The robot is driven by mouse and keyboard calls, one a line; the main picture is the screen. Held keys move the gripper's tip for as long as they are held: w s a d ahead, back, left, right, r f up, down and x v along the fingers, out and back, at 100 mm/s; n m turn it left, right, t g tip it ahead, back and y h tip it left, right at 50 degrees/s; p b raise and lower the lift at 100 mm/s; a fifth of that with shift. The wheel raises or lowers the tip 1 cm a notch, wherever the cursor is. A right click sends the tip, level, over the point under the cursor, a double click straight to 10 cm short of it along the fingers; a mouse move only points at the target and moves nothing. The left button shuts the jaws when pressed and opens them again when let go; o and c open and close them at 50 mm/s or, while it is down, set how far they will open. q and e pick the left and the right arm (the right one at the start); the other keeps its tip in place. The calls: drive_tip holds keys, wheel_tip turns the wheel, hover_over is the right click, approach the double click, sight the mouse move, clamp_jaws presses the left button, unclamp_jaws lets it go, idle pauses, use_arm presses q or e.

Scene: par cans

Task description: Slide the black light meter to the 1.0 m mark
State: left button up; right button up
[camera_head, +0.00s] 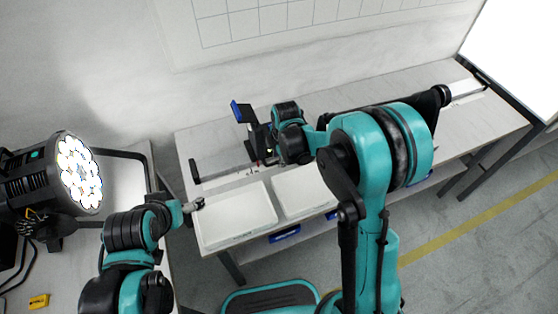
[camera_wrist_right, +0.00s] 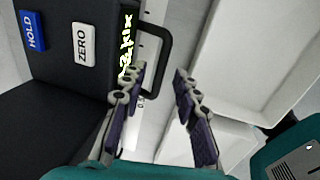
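The black light meter (camera_head: 256,138) stands upright on the rail on the long bench, with a blue part at its top. In the right wrist view the meter (camera_wrist_right: 75,65) fills the left side, with HOLD and ZERO buttons, a lit green display and a black loop handle (camera_wrist_right: 168,48). My right gripper (camera_wrist_right: 158,73) is open, its two fingers apart with part of the handle showing between them; I cannot tell if they touch it. In the head view the right gripper is mostly hidden behind its wrist. My left gripper (camera_head: 195,205) is beside the bench's left end; its fingers are too small to read.
The rail (camera_head: 225,174) runs along the bench (camera_head: 400,88); its scale marks are not readable. White trays (camera_head: 236,214) lie in front of the rail. A lit par can (camera_head: 40,180) stands at the left. My right arm covers much of the rail's middle.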

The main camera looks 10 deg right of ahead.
drive_tip(key=shift+w+f, duration=0.1)
drive_tip(key=shift+f, duration=0.35)
clamp_jaws()
drive_tip(key=w+d, duration=0.3)
drive_tip(key=d, duration=1.2)
drive_tip(key=w+d, duration=0.3)
drive_tip(key=d, duration=1.3)
drive_tip(key=w+d+p, duration=0.1)
drive_tip(key=w+d, duration=0.2)
drive_tip(key=d, duration=1.2)
drive_tip(key=shift+d, duration=0.25)
